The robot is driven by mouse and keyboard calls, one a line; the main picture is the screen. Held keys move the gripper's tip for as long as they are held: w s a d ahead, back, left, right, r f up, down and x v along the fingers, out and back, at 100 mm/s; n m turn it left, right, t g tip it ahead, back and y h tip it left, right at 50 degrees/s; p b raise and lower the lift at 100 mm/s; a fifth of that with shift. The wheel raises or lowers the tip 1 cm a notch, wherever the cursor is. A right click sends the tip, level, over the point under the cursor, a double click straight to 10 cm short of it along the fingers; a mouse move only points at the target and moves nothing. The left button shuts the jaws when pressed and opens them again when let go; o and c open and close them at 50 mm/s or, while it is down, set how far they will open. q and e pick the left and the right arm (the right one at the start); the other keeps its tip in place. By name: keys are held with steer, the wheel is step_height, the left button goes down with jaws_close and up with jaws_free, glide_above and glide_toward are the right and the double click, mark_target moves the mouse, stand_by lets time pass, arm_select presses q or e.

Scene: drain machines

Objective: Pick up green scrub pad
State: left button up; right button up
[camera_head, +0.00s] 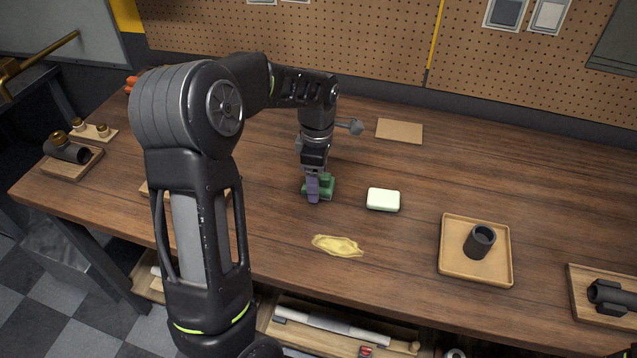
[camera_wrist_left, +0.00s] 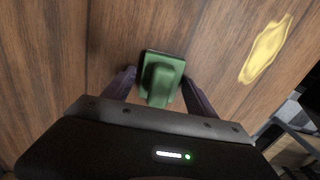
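The green scrub pad (camera_head: 328,187) lies on the wooden table near the middle of the head view, partly hidden by my left gripper. In the left wrist view the pad (camera_wrist_left: 162,72) has a dark base and a raised green grip. My left gripper (camera_head: 316,190) points down over it, with purple fingers. In the left wrist view the fingers of my left gripper (camera_wrist_left: 160,80) stand apart, one on either side of the pad. A small gap shows on the left; contact on the right is unclear. My right gripper is not in view.
A white block (camera_head: 383,199) lies just right of the pad, and a yellow cloth (camera_head: 338,245) lies in front. A tray (camera_head: 447,268) with a dark cup (camera_head: 479,241) stands further right. A brown flat board (camera_head: 399,131) lies behind. Table between them is clear.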

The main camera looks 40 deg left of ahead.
arm_select(q)
steer(key=c, duration=1.2)
step_height(320, 180, up, 10)
steer(key=shift+b, duration=0.35)
